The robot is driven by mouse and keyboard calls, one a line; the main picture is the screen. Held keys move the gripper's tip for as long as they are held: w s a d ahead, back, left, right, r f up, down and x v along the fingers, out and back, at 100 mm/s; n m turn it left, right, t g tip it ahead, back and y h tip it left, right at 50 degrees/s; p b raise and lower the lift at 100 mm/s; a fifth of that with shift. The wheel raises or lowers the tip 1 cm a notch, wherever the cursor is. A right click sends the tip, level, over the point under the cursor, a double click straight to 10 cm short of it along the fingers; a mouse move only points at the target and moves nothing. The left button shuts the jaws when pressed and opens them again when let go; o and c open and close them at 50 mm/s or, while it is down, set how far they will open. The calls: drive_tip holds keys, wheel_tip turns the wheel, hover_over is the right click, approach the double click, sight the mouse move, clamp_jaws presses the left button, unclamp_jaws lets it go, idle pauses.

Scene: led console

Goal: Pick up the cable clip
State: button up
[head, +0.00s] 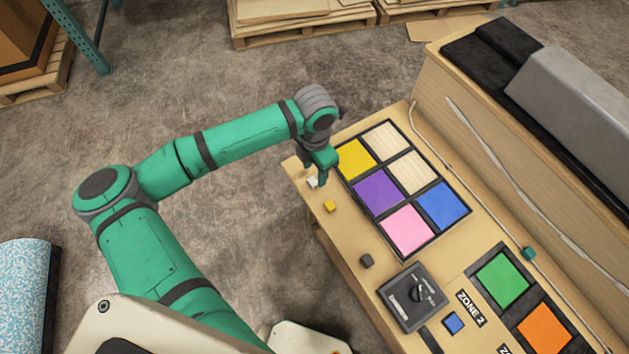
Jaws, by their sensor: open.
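A small teal piece (529,253) sits on the thin pale cable (470,185) that runs along the back of the bench. It looks like the cable clip, but it is too small to be sure. My gripper (320,181) is far from it, low over the bench's left end and pointing down. It is open, though its finger gap is hard to see. A small white block (312,182) lies right by the fingers; I cannot tell whether they touch. A small yellow block (329,206) lies just in front of the gripper.
A panel of coloured squares (376,191) lies right of my gripper. A dark block (366,260), a black box with a knob (412,296), a blue block (453,322) and a green-and-orange panel (503,280) are nearer. A raised wooden ledge (520,145) bounds the back.

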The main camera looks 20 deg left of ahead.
sight(313, 181)
drive_tip(key=f, duration=0.5)
drive_tip(key=shift+s+a, duration=0.2)
drive_tip(key=shift+a, duration=0.15)
drive_tip(key=shift+c, duration=0.3)
drive_tip(key=shift+w+d+r, duration=0.1)
drive_tip(key=c, duration=1)
drive_tip(key=shift+c, duration=0.2)
